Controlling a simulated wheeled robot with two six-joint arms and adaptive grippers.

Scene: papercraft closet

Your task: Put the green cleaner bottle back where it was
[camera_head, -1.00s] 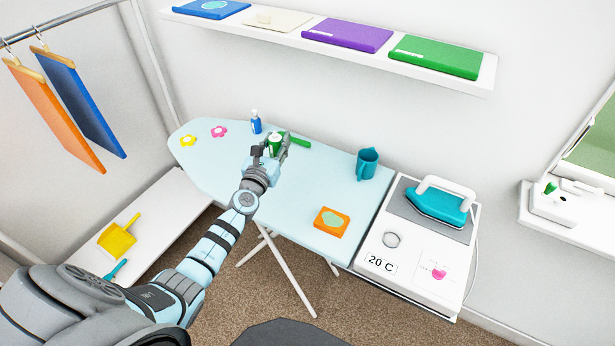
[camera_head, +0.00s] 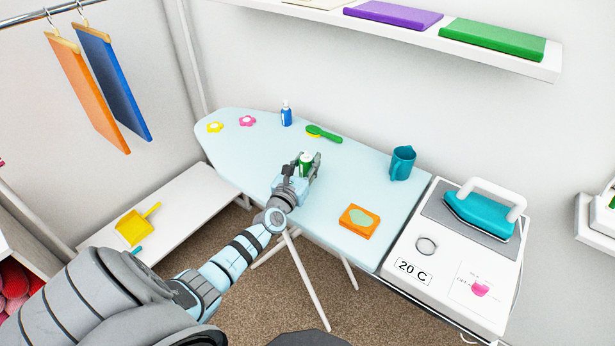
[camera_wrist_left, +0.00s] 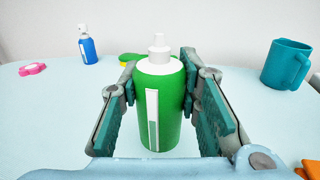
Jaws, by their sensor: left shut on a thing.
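The green cleaner bottle (camera_wrist_left: 160,106), with a white cap and a white label strip, stands upright between the fingers of my left gripper (camera_wrist_left: 161,95). The gripper is shut on it. In the head view the bottle (camera_head: 306,160) shows small at the end of my left arm, inside the gripper (camera_head: 308,163), over the middle of the light blue ironing board (camera_head: 255,163). I cannot tell whether its base touches the board. My right gripper is not in view.
On the board are a blue spray bottle (camera_head: 286,114), a green brush (camera_head: 323,133), a teal jug (camera_head: 402,163), an orange box (camera_head: 359,221) and flower shapes (camera_head: 248,120). A teal iron (camera_head: 480,214) sits on a white unit at right. A white bench (camera_head: 180,205) holds a yellow dustpan (camera_head: 137,225).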

